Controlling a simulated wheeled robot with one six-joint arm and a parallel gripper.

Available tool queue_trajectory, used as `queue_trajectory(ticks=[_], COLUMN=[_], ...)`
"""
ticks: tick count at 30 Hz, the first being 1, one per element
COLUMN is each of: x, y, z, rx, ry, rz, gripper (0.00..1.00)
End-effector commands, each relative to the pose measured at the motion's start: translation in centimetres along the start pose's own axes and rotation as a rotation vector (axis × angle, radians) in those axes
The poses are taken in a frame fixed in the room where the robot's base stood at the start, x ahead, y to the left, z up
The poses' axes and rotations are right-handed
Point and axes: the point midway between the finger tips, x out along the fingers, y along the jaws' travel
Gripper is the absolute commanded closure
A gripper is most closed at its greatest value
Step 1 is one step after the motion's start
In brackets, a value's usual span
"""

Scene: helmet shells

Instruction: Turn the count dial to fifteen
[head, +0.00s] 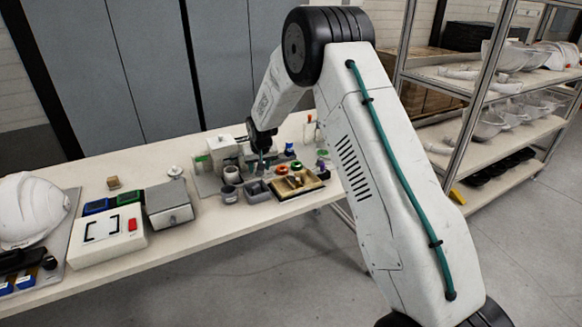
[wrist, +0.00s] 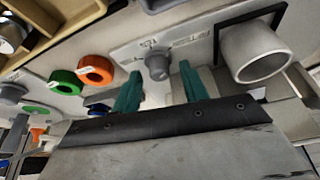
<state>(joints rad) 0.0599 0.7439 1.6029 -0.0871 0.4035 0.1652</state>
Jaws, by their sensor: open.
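The likely count dial, a grey knob (wrist: 157,67) on a pale plate (wrist: 125,52) with small dark markings, shows near the top middle of the wrist view. The markings are too small and tilted to read, and I cannot tell where the knob points. My gripper (wrist: 159,76) is open, with its two teal fingers apart. In that view the knob appears between and just beyond the fingertips; I cannot tell whether they touch it. In the head view my gripper (head: 262,162) is over the cluttered far part of the table, and the dial cannot be made out.
A wide grey tube (wrist: 254,52) on a dark square frame stands right of the knob. Orange (wrist: 95,68) and green (wrist: 66,82) rings lie left of it. A white box (head: 108,238) and a white helmet (head: 32,210) occupy the left of the table (head: 215,232).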

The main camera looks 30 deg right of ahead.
Motion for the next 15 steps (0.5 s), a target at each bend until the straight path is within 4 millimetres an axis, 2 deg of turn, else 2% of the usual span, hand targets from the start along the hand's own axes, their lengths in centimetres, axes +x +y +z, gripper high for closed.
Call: queue_trajectory(ticks=[15], x=[0.07], y=[0.32], z=[0.0], rx=[-0.328], ry=[-0.002], rz=[-0.138], gripper=[0.56])
